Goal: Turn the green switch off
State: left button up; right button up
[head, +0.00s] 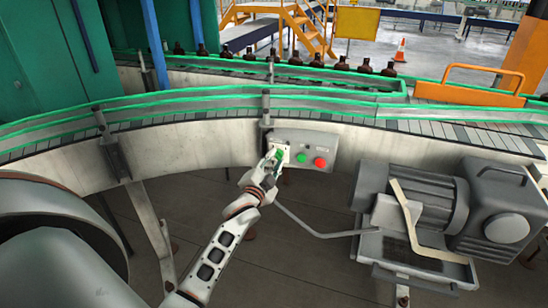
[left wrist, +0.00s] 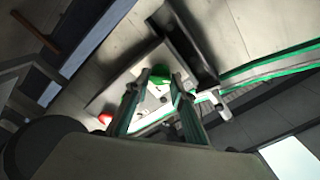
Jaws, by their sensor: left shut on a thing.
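The green switch (head: 280,153) is on a white plate at the left end of a grey control box (head: 333,143) fixed to the conveyor's side. My left gripper (head: 272,162) reaches it from below and is shut on it. In the left wrist view the green switch (left wrist: 150,75) shows between and just beyond the fingertips (left wrist: 160,82); the fingers hide part of it. Its exact turn angle is hard to tell. My right gripper is not in view.
A green button (head: 301,158) and a red button (head: 320,162) sit to the right on the same box. A grey motor (head: 420,200) stands to the lower right. The curved conveyor (head: 200,110) runs above, with amber bottles (head: 342,63) behind it.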

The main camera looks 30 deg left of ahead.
pick_arm(q)
jog(key=shift+n+p, duration=0.35)
jog(key=shift+n, duration=0.35)
jog(key=shift+f, duration=0.1)
jog(key=o, duration=1.1)
jog(key=v, duration=1.2)
